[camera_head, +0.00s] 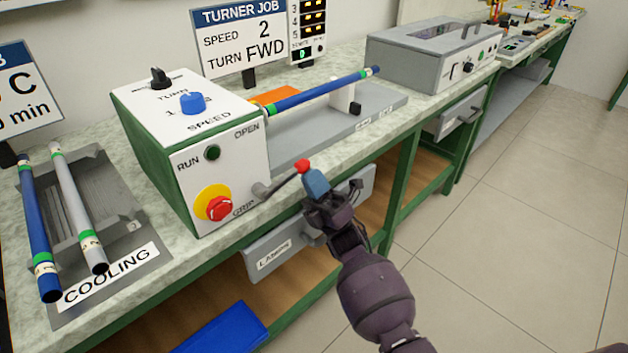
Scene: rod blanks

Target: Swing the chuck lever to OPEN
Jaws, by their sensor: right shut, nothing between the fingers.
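The chuck lever (282,182) is a dark rod with a red knob (302,166), on the front of the white and green turner box (200,160). Its grey pivot is nearer the GRIP label (243,209) than the OPEN label (247,131) above. The lever slants up to the right from the pivot. My right gripper (315,182) is shut and empty, its blue fingertips right beside the knob; I cannot tell whether they touch it. A blue rod (322,92) runs from the box to the right over a white support. My left gripper is not in view.
The box front carries a green RUN button (212,153) and a red stop button (219,208). A COOLING tray (115,205) with two rods stands at left. A grey box (420,60) stands at back right. Below the bench edge is a LAMPS drawer (270,258).

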